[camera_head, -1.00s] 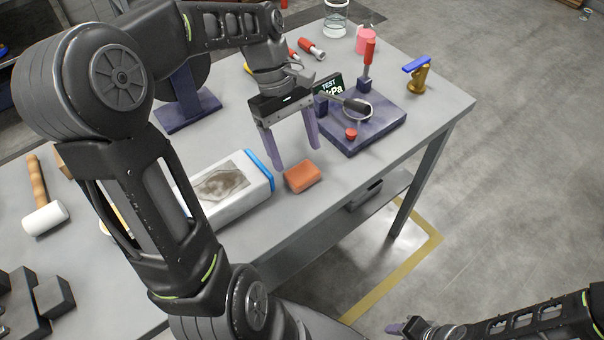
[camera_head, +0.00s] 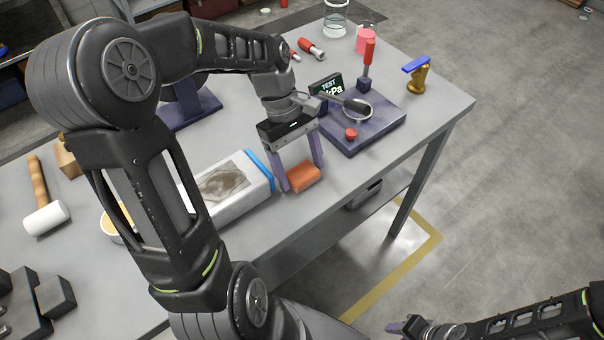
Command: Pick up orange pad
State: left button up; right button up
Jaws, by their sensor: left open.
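The orange pad (camera_head: 304,177) is a small block lying on the grey table near its front edge. It is just right of a white container with a blue end. My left gripper (camera_head: 302,178) is open, pointing down, with its purple fingers at the pad, one at its left end and one by its far right side. I cannot tell whether the fingers touch it. My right gripper (camera_head: 396,328) is low at the bottom edge, away from the table, and only partly visible.
The white container (camera_head: 231,192) stands close to the left finger. A dark purple test stand (camera_head: 378,131) with a gauge and red knob is behind right of the pad. A brass valve with a blue handle (camera_head: 417,75) stands far right. A mallet (camera_head: 45,216) lies at left.

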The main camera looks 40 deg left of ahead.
pick_arm(q)
jog(key=shift+c, duration=0.2)
jog(key=c, duration=1.1)
